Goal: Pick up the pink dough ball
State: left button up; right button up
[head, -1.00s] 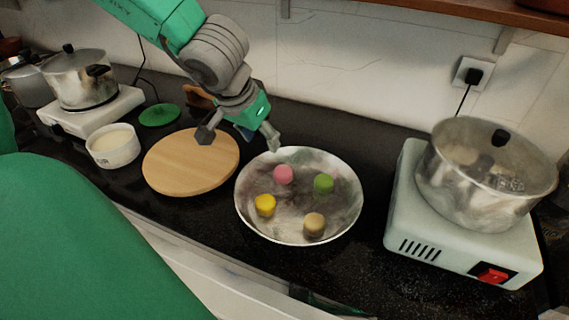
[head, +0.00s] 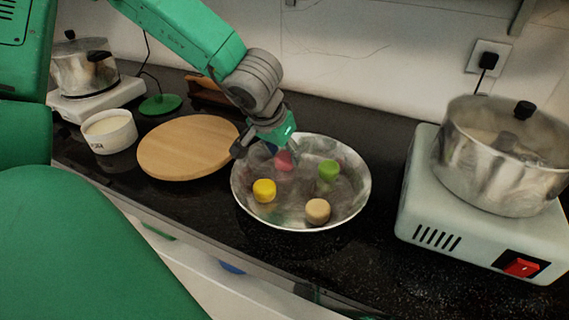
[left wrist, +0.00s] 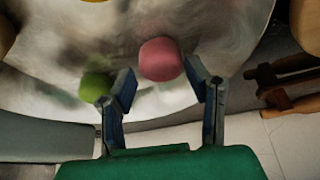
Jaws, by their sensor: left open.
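The pink dough ball (head: 284,160) lies in the back part of a round metal bowl (head: 362,186), partly hidden by my left gripper. It also shows in the left wrist view (left wrist: 161,58). My left gripper (head: 264,156) is open over the bowl's back left side. In the left wrist view its two fingers (left wrist: 160,80) spread to either side of the pink ball, which lies just ahead of and between the tips. I cannot tell whether they touch it. My right gripper is in neither view.
Green (head: 328,169), yellow (head: 264,190) and tan (head: 317,210) balls share the bowl. The green one (left wrist: 95,87) is close beside a finger. A wooden board (head: 185,148) lies left of the bowl. A pot (head: 500,165) on a white stove (head: 430,215) stands right.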

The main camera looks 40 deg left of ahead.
aim_at(284, 163)
pick_arm(q)
jog(key=shift+w+d+f+b, duration=0.15)
jog(key=shift+w+f+b, duration=0.05)
jog(key=shift+f, duration=0.3)
jog(key=shift+w+d+f+b, duration=0.1)
jog(key=shift+w+f+b, duration=0.1)
jog(key=shift+f, duration=0.25)
jog(key=shift+a, duration=0.55)
jog(key=shift+a+f, duration=0.15)
jog(key=shift+a, duration=0.1)
jog(key=c, duration=0.8)
jog(key=shift+o, duration=0.2)
jog(key=shift+d, duration=0.5)
jog(key=shift+r+p, duration=0.3)
jog(key=shift+r, duration=0.1)
notch_tip(284, 163, up, 10)
jog(key=p, duration=0.5)
jog(key=shift+f+p, duration=0.25)
jog(key=shift+p, duration=0.1)
jog(key=o, duration=0.6)
jog(key=shift+a, duration=0.1)
jog(key=shift+c, duration=0.2)
jog(key=c, duration=0.4)
jog(key=shift+a, duration=0.15)
jog(key=shift+c, duration=0.2)
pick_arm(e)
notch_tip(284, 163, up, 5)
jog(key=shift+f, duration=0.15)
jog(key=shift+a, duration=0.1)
